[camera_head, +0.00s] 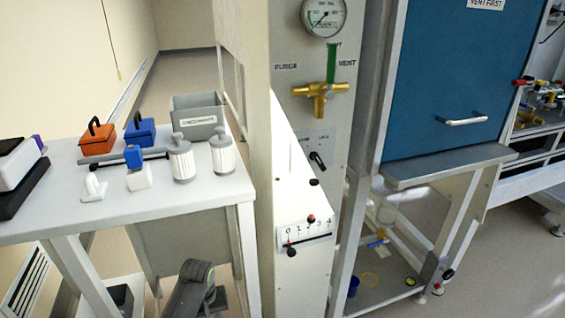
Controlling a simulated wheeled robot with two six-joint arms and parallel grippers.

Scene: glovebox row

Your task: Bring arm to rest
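Neither of my grippers shows in the head view. A dark grey jointed part (197,288) shows at the bottom edge, left of the white panel; no fingers can be made out on it. The arms' pose and what the grippers hold cannot be seen.
A white table (150,207) on the left bears an orange box (97,142), a blue box (140,135), a grey bin (198,118) and two white canisters (181,162) (222,156). The gauge panel (312,130) and blue door (450,80) stand right. Floor (500,265) is clear at lower right.

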